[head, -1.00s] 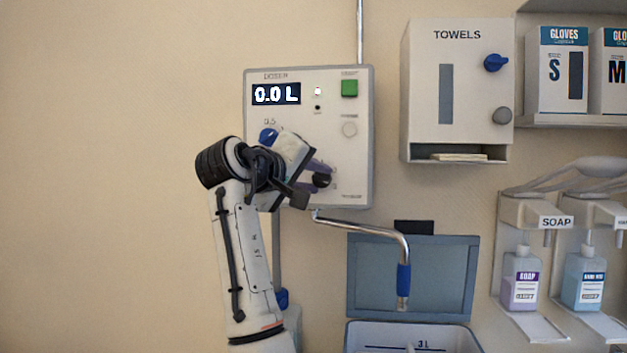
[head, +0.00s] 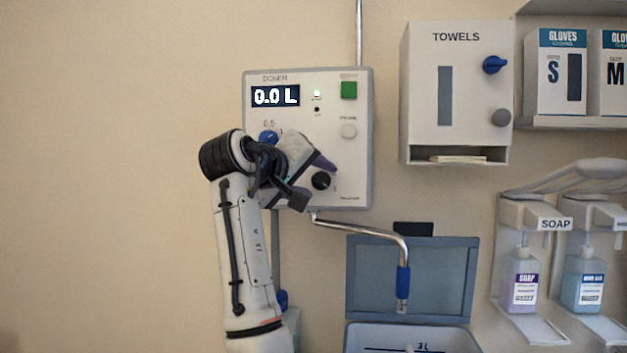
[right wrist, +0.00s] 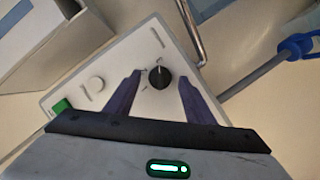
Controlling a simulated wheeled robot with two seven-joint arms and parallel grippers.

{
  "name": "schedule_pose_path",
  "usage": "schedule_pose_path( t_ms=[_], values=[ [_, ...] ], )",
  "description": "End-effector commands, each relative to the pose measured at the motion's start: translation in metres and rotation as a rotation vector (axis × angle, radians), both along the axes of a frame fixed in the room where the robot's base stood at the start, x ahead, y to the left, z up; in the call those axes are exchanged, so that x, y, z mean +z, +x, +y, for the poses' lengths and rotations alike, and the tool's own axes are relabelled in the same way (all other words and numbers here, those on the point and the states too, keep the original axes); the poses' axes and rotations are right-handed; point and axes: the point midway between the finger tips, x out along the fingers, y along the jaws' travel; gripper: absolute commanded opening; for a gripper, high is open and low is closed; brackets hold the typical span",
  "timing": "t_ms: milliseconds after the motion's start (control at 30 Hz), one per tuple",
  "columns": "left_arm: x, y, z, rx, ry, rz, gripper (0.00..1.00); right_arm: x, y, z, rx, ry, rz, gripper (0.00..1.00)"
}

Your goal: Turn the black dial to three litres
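The black dial (head: 321,181) sits low on the front of the white dosing panel (head: 355,120). Its display (head: 275,95) reads 0.0 L. In the right wrist view the dial (right wrist: 158,77) lies between and ahead of the fingertips, with a light mark at its top edge in that picture. My right gripper (head: 317,186) is open at the dial, its purple fingers apart on either side; in the wrist view the gripper (right wrist: 160,77) shows gaps to the dial. A blue knob (head: 268,137) is partly hidden behind my right arm. My left gripper is out of view.
A green button (head: 349,90) and a pale round button (head: 348,131) are on the panel. A bent metal spout (head: 375,231) with a blue sleeve is below, over an open bin (head: 360,336). A towel dispenser (head: 420,90) hangs to the right. The wall at left is bare.

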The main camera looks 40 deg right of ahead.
Motion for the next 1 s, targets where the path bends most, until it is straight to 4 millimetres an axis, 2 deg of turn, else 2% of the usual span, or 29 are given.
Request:
schedule_pose_path(
  t_ms=[333, 800, 1000],
  values=[
    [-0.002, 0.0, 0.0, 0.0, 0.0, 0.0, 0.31, 0.001, -0.002, 0.006, 0.001, -0.001, 0.001, 0.48],
    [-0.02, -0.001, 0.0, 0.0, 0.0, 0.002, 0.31, 0.017, -0.029, 0.082, 0.002, -0.001, 0.0, 0.48],
    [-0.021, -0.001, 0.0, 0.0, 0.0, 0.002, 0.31, 0.02, -0.034, 0.095, 0.0, 0.0, 0.001, 0.48]
  ],
)
